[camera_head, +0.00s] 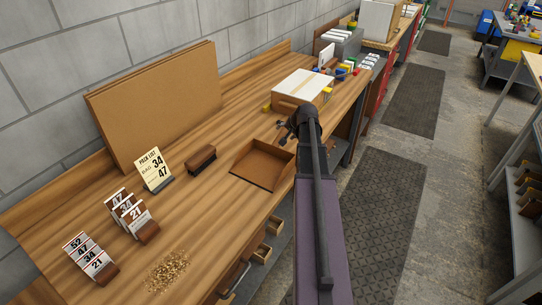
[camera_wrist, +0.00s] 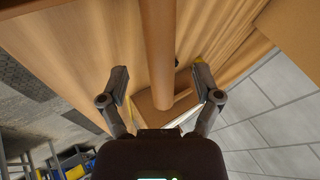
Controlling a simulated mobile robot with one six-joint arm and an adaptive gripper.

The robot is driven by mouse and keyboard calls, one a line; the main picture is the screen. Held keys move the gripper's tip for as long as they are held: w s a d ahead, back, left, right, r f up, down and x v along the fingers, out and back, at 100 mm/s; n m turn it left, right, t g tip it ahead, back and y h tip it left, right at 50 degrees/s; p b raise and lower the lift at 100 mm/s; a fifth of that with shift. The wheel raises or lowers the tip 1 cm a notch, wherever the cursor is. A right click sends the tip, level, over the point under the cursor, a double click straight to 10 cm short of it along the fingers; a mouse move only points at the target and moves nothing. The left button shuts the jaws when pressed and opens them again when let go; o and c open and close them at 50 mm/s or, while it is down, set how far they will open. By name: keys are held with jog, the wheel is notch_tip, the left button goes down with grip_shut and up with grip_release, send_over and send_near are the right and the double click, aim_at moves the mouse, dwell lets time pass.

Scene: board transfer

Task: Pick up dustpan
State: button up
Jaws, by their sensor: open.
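The dustpan (camera_head: 262,167) is a brown, flat, tray-like pan lying on the wooden workbench (camera_head: 205,225), close to its front edge. My gripper (camera_head: 284,132) is just behind and right of the pan in the head view, and my arm partly covers that area. In the wrist view, my gripper (camera_wrist: 160,82) is open, with its two fingers apart. A round wooden bar that looks like the dustpan handle (camera_wrist: 158,55) runs between the fingers, with a visible gap on both sides. The handle is hidden in the head view.
A brush (camera_head: 201,159), a pick-list sign (camera_head: 154,169) and number cards (camera_head: 132,214) stand left of the pan. A pile of shavings (camera_head: 168,270) lies near the front. A white-topped box (camera_head: 302,86) is beyond my gripper. A brown board (camera_head: 155,100) leans on the wall.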

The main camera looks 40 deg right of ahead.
aim_at(283, 134)
jog(key=shift+b+x, duration=1.3)
jog(key=shift+x, duration=0.7)
grip_shut()
